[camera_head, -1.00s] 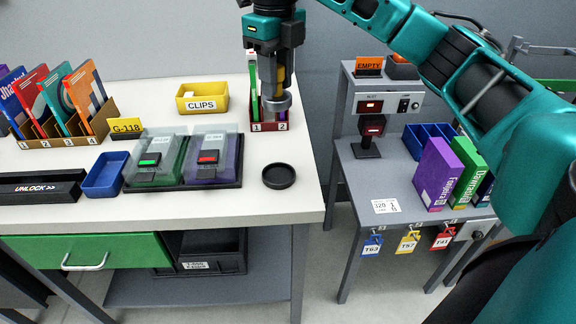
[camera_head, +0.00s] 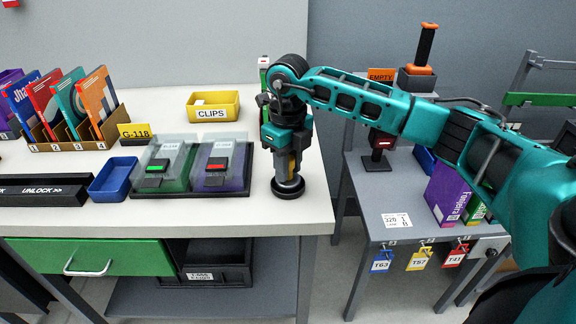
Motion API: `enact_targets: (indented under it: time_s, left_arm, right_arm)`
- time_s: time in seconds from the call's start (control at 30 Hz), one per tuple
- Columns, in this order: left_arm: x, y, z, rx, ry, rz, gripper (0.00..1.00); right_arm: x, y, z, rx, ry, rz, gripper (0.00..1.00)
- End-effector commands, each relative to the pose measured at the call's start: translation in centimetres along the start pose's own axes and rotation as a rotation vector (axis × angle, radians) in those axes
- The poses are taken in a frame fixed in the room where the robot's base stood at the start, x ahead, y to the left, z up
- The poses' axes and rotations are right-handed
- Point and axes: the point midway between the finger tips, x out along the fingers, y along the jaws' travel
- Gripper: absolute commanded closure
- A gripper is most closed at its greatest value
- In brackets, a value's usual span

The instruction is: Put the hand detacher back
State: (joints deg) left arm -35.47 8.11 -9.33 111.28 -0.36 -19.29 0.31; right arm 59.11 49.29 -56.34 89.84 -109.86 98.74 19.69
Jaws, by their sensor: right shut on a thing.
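My right gripper (camera_head: 287,160) points down near the table's front right corner. Most of the tool is hidden by the fingers. The detacher's lower end is at the round black dish (camera_head: 288,194) on the white table (camera_head: 262,218). I cannot tell whether it touches the dish's floor. My left gripper is not in view.
Left of the dish stands a black tray with green and purple cases (camera_head: 218,166). A yellow CLIPS bin (camera_head: 213,106) is behind. A grey side table (camera_head: 362,187) at the right holds boxes and hanging tags (camera_head: 419,259). The table's front edge is close.

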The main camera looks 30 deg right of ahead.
Motion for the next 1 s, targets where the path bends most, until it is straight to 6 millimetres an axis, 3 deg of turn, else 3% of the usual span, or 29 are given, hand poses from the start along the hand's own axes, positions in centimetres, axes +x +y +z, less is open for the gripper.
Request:
enact_targets:
  time_s: [0.37,0.4,0.6,0.67,1.0]
  left_arm:
    - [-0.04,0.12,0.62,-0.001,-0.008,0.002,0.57]
    - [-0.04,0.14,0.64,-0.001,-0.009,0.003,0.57]
    - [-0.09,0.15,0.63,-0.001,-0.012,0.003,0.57]
    - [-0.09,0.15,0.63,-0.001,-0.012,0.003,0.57]
    - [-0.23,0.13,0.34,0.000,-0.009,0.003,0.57]
  right_arm:
    - [0.64,0.02,0.05,-0.001,-0.003,0.000,1.00]
    - [0.76,0.02,0.01,-0.001,-0.001,0.000,0.68]
    - [0.67,0.02,0.01,-0.001,-0.001,0.000,0.49]
    - [0.66,0.02,0.01,-0.001,-0.001,0.000,0.44]
    - [-0.12,0.01,0.07,0.000,-0.003,0.000,0.44]
